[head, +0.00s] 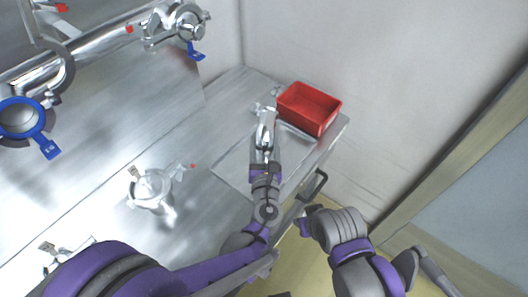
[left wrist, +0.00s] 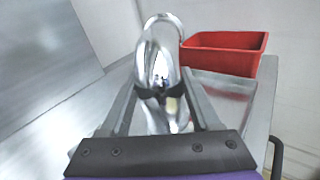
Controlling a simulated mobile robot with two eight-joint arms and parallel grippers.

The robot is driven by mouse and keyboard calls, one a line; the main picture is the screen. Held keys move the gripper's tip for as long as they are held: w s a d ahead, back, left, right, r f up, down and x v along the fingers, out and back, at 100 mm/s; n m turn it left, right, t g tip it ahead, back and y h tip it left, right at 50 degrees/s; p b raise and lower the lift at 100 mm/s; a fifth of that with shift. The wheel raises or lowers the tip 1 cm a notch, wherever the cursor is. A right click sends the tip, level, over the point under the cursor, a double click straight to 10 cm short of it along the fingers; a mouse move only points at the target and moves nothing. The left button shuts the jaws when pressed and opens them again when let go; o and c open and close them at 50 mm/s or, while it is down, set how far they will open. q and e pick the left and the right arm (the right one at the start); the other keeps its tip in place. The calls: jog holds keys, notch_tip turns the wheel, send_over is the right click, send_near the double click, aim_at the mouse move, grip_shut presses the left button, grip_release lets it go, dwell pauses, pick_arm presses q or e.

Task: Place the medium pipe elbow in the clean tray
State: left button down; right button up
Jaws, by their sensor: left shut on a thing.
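My left gripper (head: 266,122) is shut on a shiny metal pipe elbow (left wrist: 160,45). In the left wrist view the curved chrome elbow stands up between the fingers (left wrist: 163,92). In the head view it is small and partly hidden by my gripper. A flat, shiny metal tray (head: 232,168) lies on the bench under my left arm; it also shows in the left wrist view (left wrist: 222,84). The gripper is over the tray's far part; I cannot tell whether the elbow touches it. Links of my right arm show at the lower right, but its gripper does not.
A red bin (head: 308,108) stands at the bench's far right corner, just beyond the elbow (left wrist: 225,52). A metal clamped fitting (head: 152,188) stands on the bench to the left. Pipework with a blue-handled valve (head: 20,118) is at the left. A wall closes the back.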

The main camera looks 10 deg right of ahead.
aim_at(264, 160)
pick_arm(q)
jog(key=shift+f, duration=1.55)
jog(key=shift+f, duration=0.1)
jog(key=shift+c, duration=0.6)
grip_release()
jog(key=shift+b, duration=0.3)
jog(key=shift+r, duration=0.2)
jog(key=b+v, duration=0.1)
jog(key=v, duration=1.1)
